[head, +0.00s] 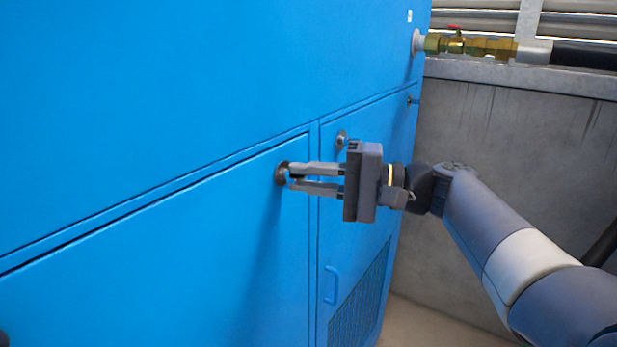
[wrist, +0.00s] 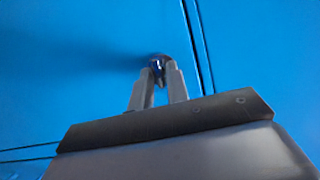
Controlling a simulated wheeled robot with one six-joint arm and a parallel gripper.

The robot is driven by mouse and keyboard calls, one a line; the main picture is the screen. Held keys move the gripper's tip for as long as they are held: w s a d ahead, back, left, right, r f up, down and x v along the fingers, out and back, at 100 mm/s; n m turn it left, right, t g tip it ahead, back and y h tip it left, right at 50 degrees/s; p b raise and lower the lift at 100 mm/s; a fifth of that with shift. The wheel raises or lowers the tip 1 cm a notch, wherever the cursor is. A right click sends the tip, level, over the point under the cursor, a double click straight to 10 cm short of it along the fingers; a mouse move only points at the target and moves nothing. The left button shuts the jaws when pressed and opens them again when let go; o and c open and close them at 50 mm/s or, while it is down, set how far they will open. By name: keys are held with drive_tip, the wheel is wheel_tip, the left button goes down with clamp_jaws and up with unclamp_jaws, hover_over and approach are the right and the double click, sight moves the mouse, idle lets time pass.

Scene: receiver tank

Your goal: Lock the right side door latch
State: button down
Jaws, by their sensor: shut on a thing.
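My gripper (head: 291,178) reaches in from the right in the head view, with its fingertips at a small round dark latch (head: 281,173) near the upper right corner of the large blue left door (head: 180,255). The jaws are shut on this latch, and the fingers partly cover it. In the wrist view the fingertips (wrist: 160,74) close around the latch (wrist: 157,62), just left of the door seam. A second round latch (head: 341,139) sits on the narrower right door (head: 365,235), just above and behind my gripper, with nothing touching it.
Another small latch or knob (head: 411,100) is near the right door's far edge. The right door has a blue handle (head: 331,285) and a vent grille (head: 360,300). A brass valve with a red lever (head: 456,30) and a grey concrete wall (head: 500,130) stand to the right.

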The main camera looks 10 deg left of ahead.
idle(0.4)
drive_tip(key=c, duration=1.5)
unclamp_jaws()
drive_tip(key=shift+c, duration=0.2)
drive_tip(key=d+b, duration=0.2)
drive_tip(key=d, duration=0.9)
drive_tip(key=shift+a, duration=0.1)
drive_tip(key=a+p, duration=0.2)
drive_tip(key=a, duration=0.8)
drive_tip(key=shift+a, duration=0.4)
drive_tip(key=shift+d, duration=0.1)
